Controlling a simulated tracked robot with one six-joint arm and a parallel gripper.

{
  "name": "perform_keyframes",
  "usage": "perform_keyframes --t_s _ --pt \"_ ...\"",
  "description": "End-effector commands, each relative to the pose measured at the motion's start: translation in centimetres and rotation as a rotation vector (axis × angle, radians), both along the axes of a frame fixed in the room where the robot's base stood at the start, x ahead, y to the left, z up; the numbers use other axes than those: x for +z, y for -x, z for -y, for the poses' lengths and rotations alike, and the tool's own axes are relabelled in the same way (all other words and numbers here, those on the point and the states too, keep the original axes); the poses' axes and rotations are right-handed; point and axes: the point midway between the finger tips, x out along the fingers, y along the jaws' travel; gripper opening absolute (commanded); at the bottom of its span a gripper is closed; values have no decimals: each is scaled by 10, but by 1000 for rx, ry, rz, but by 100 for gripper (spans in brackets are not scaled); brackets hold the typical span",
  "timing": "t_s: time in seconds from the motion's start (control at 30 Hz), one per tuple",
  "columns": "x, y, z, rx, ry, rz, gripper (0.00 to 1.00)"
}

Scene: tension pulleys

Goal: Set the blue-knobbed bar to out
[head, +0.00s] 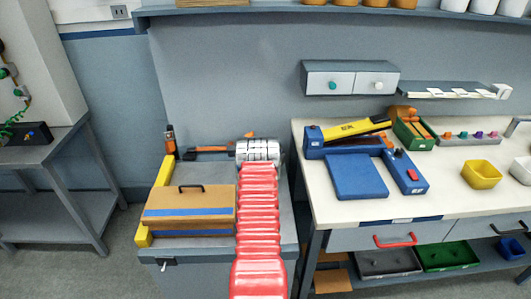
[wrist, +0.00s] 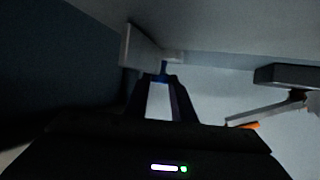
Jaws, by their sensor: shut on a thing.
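In the wrist view, a small blue knob (wrist: 162,67) shows at the tips of my gripper (wrist: 161,77). The two dark fingers are closed in on it, with a pale gap between them lower down. A pale grey block or bar (wrist: 140,46) lies right behind the knob; its full shape is dark and hard to tell. In the head view my red arm and its pale wrist drum cover the gripper, and the knob and its bar are hidden there.
In the wrist view a dark block (wrist: 286,75) and a thin bar with an orange end (wrist: 246,125) sit to the right. In the head view a wooden box (head: 188,206) stands left of my arm. A workbench (head: 440,203) with tools stands to the right.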

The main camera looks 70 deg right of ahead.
Motion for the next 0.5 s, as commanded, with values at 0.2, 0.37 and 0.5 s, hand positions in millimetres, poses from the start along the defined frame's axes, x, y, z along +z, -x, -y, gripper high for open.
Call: perform_keyframes --t_s 0.2,0.37,0.5 --pt "2 7 4 0 4 0 0" --pt "2 8 5 -3 5 1 0" --pt "2 8 5 -4 4 1 33"
